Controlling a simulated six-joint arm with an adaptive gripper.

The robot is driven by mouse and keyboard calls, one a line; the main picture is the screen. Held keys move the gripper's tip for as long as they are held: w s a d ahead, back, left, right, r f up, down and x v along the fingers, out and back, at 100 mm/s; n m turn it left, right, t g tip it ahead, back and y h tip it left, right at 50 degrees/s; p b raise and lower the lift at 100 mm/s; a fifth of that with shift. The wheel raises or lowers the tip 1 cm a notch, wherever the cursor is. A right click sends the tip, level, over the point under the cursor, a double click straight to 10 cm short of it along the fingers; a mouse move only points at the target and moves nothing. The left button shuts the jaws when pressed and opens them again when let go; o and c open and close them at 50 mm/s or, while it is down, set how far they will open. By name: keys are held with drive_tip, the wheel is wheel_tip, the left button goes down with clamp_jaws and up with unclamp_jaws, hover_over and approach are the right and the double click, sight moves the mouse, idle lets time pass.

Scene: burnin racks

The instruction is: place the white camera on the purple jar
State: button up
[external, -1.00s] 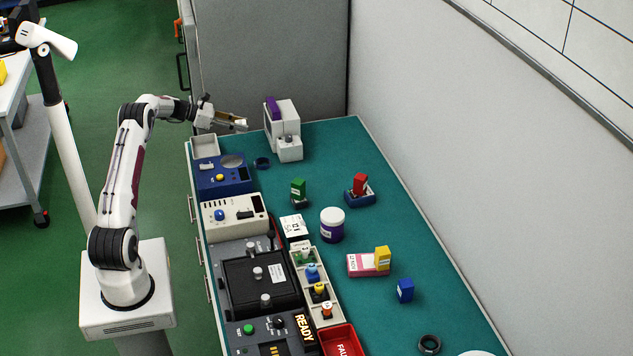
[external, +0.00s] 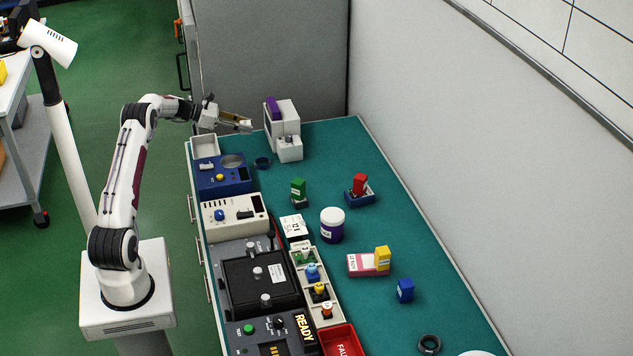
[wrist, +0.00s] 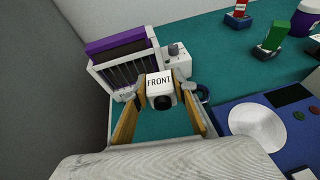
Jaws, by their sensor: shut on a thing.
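My gripper (external: 244,125) is at the far left end of the bench, in the air, left of a white and purple device. In the wrist view its two tan fingers (wrist: 162,100) are shut on the white camera (wrist: 159,83), a small white block marked FRONT with a round dark lens. In the external view the camera is too small to make out clearly at the fingertips. The purple jar (external: 332,228) stands upright on the green bench near its middle, with a white lid and a pale label. It shows partly at the wrist view's upper right edge (wrist: 304,22).
The white device with a purple top (external: 284,125) stands right beside my gripper. A green block (external: 298,188) and a red part on a blue base (external: 360,189) stand near the jar. A blue panel (external: 222,179) lies in front.

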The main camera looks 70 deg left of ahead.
drive_tip(key=w+d+r+m+h, duration=0.25)
drive_tip(key=w+d+r, duration=0.25)
drive_tip(key=w+d, duration=0.55)
wheel_tip(320, 180, up, 4)
drive_tip(key=m+g+h, duration=0.4)
drive_tip(key=m+h, duration=0.1)
drive_tip(key=h, duration=0.1)
hover_over(335, 215)
drive_tip(key=shift+r+y, duration=0.2)
drive_tip(key=shift+y, duration=0.05)
drive_tip(key=shift+f, duration=0.1)
drive_tip(key=shift+f, duration=3)
